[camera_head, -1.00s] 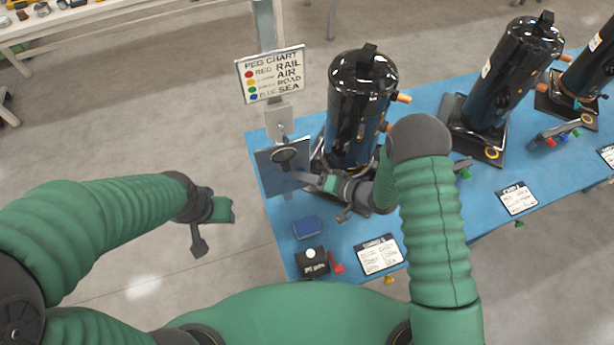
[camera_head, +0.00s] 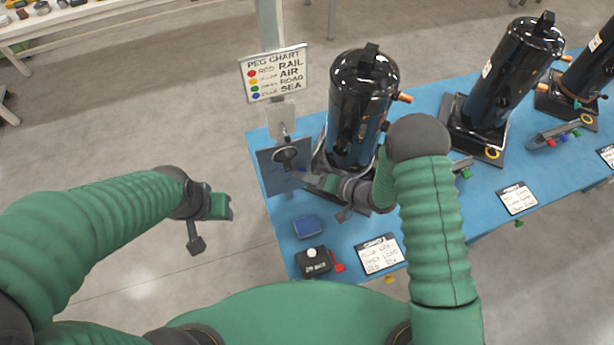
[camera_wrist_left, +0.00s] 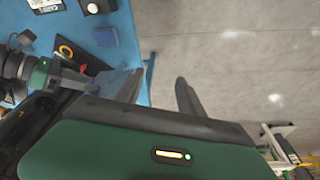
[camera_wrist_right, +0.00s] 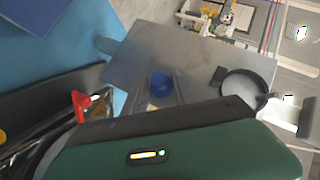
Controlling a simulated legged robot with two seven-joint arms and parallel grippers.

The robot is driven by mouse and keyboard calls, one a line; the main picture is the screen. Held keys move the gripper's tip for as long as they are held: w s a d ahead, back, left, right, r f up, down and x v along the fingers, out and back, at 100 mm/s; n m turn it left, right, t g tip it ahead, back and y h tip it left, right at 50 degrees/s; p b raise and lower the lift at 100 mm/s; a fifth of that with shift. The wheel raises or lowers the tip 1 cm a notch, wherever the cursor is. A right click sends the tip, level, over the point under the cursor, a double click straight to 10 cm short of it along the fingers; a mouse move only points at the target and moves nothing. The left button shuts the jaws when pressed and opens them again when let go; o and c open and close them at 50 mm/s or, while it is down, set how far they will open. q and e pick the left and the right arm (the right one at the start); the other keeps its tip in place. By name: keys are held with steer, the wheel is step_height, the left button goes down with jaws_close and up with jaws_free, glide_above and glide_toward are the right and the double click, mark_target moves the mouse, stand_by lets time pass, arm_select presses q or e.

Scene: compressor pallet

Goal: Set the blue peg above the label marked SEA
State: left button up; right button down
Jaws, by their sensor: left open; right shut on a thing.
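My right gripper (camera_head: 312,180) is shut at the grey panel (camera_head: 270,180) beside the nearest compressor. In the right wrist view, the blue peg (camera_wrist_right: 161,84) shows between its fingers, in front of the grey panel (camera_wrist_right: 195,62). I cannot tell whether the peg touches the panel. The peg chart (camera_head: 274,73) stands behind the panel; its bottom row pairs a blue dot with SEA. I cannot make out a separate SEA label on the panel. My left gripper (camera_head: 212,226) is open and empty, left of the table and over the floor.
The nearest black compressor (camera_head: 358,110) stands close to my right gripper. A blue block (camera_head: 307,227), a black box (camera_head: 313,262), a red piece (camera_head: 337,262) and a clipboard (camera_head: 380,254) lie at the front of the blue table (camera_head: 285,208). More compressors stand right.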

arm_select(q)
steer(key=w+v, duration=0.1)
steer(key=v, duration=0.5)
steer(key=shift+w+r, duration=0.15)
steer(key=shift+r, duration=0.1)
stand_by(0.3)
